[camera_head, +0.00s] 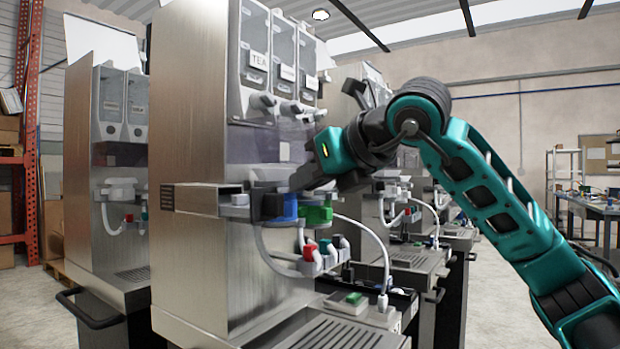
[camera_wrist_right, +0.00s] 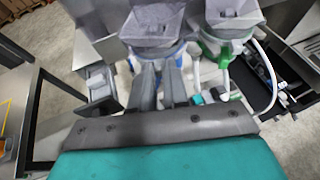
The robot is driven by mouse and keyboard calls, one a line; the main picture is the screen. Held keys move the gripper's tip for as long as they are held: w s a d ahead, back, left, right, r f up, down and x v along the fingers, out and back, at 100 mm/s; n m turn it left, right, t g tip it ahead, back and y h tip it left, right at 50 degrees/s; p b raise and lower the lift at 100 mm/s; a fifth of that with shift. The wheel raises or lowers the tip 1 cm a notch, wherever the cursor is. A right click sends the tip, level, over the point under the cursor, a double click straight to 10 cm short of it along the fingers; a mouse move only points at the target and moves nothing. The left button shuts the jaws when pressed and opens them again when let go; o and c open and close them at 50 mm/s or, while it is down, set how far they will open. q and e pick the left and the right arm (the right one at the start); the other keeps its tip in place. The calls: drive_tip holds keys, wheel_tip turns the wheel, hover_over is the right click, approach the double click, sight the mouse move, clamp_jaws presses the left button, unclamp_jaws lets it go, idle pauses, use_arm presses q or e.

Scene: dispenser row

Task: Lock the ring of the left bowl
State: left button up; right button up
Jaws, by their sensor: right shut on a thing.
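The left bowl (camera_wrist_right: 150,22) is a grey, see-through funnel with a blue ring (camera_wrist_right: 172,50) around its base. In the head view its blue part (camera_head: 287,206) shows at the front of the dispenser, beside a green part (camera_head: 318,214). My right gripper (camera_head: 292,186) reaches in from the right at the blue part. In the right wrist view its two fingers (camera_wrist_right: 160,78) are close together at the blue ring, shut on it. The exact contact is partly hidden by the fingers. My left gripper is in neither view.
A second bowl (camera_wrist_right: 233,15) with a green ring (camera_wrist_right: 213,50) stands close on the right. Below are red, teal and dark-blue valves (camera_head: 320,255) with white hoses. The canister labelled TEA (camera_head: 254,50) is above. More dispensers (camera_head: 122,180) stand to either side.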

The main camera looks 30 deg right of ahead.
clamp_jaws()
drive_tip(key=shift+a, duration=0.65)
drive_tip(key=o, duration=0.6)
unclamp_jaws()
drive_tip(key=shift+a, duration=0.1)
drive_tip(key=shift+s, duration=0.1)
